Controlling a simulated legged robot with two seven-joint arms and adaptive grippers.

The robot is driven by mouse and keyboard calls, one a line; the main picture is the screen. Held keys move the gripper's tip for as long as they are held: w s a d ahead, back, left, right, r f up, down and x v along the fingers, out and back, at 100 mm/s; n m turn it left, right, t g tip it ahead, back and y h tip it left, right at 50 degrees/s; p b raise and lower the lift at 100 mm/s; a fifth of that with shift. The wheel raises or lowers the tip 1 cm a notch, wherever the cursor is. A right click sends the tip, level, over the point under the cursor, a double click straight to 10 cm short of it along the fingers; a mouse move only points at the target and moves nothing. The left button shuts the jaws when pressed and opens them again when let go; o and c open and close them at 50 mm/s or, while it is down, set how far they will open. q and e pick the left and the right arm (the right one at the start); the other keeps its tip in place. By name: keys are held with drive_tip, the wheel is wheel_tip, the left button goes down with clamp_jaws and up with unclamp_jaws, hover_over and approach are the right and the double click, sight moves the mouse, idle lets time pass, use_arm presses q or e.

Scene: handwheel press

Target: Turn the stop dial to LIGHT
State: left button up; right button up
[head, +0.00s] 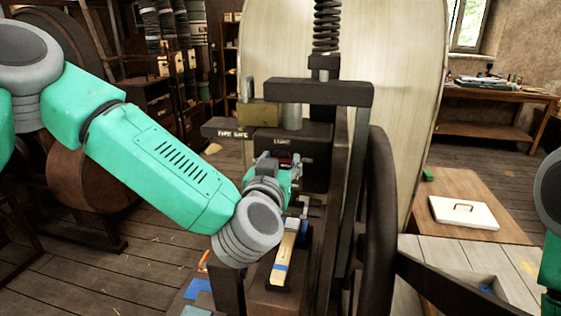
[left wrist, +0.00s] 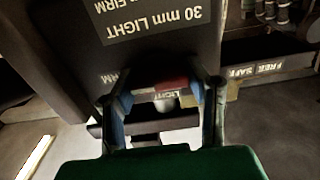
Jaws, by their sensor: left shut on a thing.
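The stop dial (left wrist: 172,84) shows as a small red part between the fingers of my left gripper (left wrist: 168,92) in the left wrist view. My left gripper is shut on the dial, with one finger on each side. In the head view my left gripper (head: 284,160) is at the front of the press's dark block (head: 310,148), below a LIGHT label. The fingers and wrist hide much of the dial, and I cannot tell its exact angle. My right gripper is out of view.
A plate reading 30 mm LIGHT (left wrist: 152,22) is above the fingers in the left wrist view. A FREE SAFE bar (head: 230,129) juts left of the block. The large handwheel (head: 380,220) stands to the right. A wooden-handled piece (head: 284,250) lies on the press bed below.

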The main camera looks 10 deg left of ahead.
use_arm(q)
drive_tip(key=shift+s+d+n, duration=0.1)
drive_tip(key=shift+d+n, duration=0.15)
drive_tip(key=shift+n, duration=0.05)
drive_tip(key=shift+a+f+n+b, duration=0.15)
drive_tip(key=shift+a+n+b, duration=0.2)
drive_tip(key=shift+n+b, duration=0.35)
drive_tip(key=n+b, duration=0.1)
drive_tip(key=n, duration=0.1)
drive_tip(key=shift+d+n, duration=0.1)
drive_tip(key=shift+n, duration=0.3)
drive_tip(key=n+b, duration=0.3)
drive_tip(key=n, duration=0.1)
drive_tip(key=shift+f+n, duration=0.15)
drive_tip(key=shift+n, duration=0.15)
drive_tip(key=n+b, duration=0.3)
drive_tip(key=n, duration=0.1)
drive_tip(key=shift+f+n, duration=0.15)
drive_tip(key=shift+n, duration=0.15)
drive_tip(key=shift+n+b, duration=1.65)
drive_tip(key=shift+n, duration=0.35)
drive_tip(key=shift+f, duration=0.1)
